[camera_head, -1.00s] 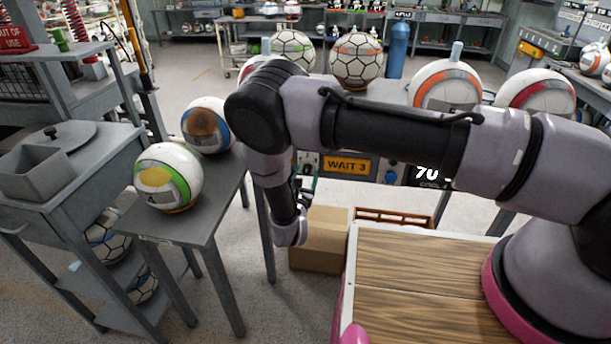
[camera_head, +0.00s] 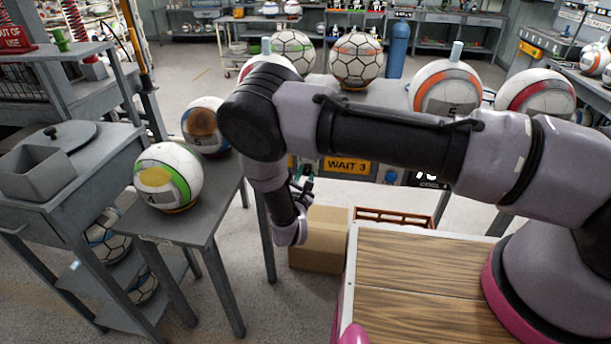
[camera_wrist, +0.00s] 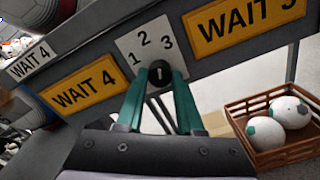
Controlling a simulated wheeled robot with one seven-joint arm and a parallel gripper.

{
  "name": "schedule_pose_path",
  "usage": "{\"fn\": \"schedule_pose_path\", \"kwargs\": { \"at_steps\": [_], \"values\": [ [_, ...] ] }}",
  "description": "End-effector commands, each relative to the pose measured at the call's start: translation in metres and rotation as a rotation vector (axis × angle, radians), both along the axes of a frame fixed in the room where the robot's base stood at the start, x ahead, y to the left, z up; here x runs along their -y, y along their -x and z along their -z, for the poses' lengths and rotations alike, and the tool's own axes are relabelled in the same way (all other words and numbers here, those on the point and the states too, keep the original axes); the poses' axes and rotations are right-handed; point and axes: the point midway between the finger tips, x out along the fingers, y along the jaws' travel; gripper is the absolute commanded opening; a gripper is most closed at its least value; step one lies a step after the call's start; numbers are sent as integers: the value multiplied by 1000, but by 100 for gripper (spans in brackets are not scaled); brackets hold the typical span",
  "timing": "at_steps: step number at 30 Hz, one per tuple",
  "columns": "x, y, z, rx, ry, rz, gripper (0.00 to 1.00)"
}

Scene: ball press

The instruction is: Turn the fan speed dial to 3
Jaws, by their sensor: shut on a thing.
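The fan speed dial (camera_wrist: 160,73) is a black knob with a small light mark, on the grey front panel. In the wrist view it sits between the green fingers of my gripper (camera_wrist: 160,80), which is shut on it. A white plate (camera_wrist: 150,46) behind it carries the numbers 1, 2 and 3. The light mark looks roughly upright in this tilted view; I cannot tell for sure which number it points at. In the head view my arm hides the dial and most of my gripper.
Yellow WAIT 4 (camera_wrist: 88,90) and WAIT 3 (camera_wrist: 240,22) labels flank the dial. A brown crate (camera_wrist: 288,150) holds two white balls at lower right. A cardboard box (camera_head: 322,240) stands on the floor below. A side table with two balls (camera_head: 168,178) is left of my arm.

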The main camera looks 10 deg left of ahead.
Motion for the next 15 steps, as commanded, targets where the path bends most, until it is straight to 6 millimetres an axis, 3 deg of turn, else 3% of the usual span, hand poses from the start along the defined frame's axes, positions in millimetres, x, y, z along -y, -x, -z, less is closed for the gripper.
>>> {"fn": "schedule_pose_path", "kwargs": {
  "at_steps": [15],
  "values": [
    [0,0,-1,-6,-399,0,0]
  ]
}}
